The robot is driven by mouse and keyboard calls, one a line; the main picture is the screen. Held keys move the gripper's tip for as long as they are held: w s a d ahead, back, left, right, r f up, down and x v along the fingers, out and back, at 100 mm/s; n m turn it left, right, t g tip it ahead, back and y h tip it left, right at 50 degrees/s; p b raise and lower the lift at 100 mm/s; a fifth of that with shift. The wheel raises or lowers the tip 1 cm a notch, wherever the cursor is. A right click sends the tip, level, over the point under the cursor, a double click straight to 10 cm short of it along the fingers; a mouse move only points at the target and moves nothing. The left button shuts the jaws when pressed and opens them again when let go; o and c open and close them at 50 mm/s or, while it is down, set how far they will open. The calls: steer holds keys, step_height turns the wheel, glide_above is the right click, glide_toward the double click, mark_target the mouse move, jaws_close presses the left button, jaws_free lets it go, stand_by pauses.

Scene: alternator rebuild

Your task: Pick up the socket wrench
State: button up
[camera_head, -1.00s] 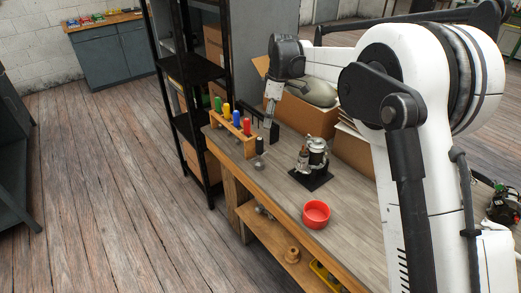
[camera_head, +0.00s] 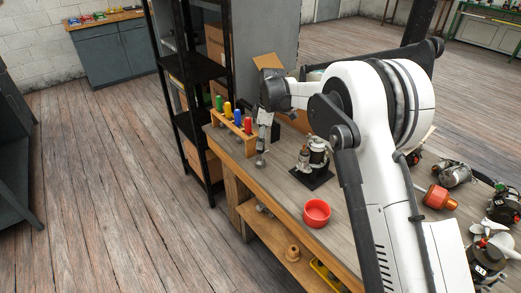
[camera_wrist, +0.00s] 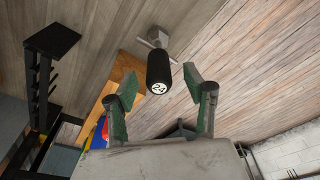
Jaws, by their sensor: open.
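The socket wrench has a black round handle (camera_wrist: 159,72) with a white "24" on its end and a grey metal head. In the wrist view it stands upright on the bench near its edge. My gripper (camera_wrist: 160,82) is open, its two green-padded fingers to either side of the handle in the picture, with gaps on both sides. In the head view my gripper (camera_head: 262,140) is above the wrench's place beside the screwdriver rack. The arm hides most of the wrench there; only its metal base (camera_head: 260,162) shows.
The wooden rack (camera_head: 238,138) with coloured screwdriver handles stands close by on the left. A black-based device (camera_head: 312,173) and a red bowl (camera_head: 317,213) are on the bench to the right. A black shelf (camera_head: 190,125) stands behind. The bench edge is close.

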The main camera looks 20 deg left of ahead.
mark_target(260, 152)
steer(key=f, duration=0.4)
steer(key=shift+a+f, duration=0.3)
steer(key=shift+a, duration=0.1)
jaws_close()
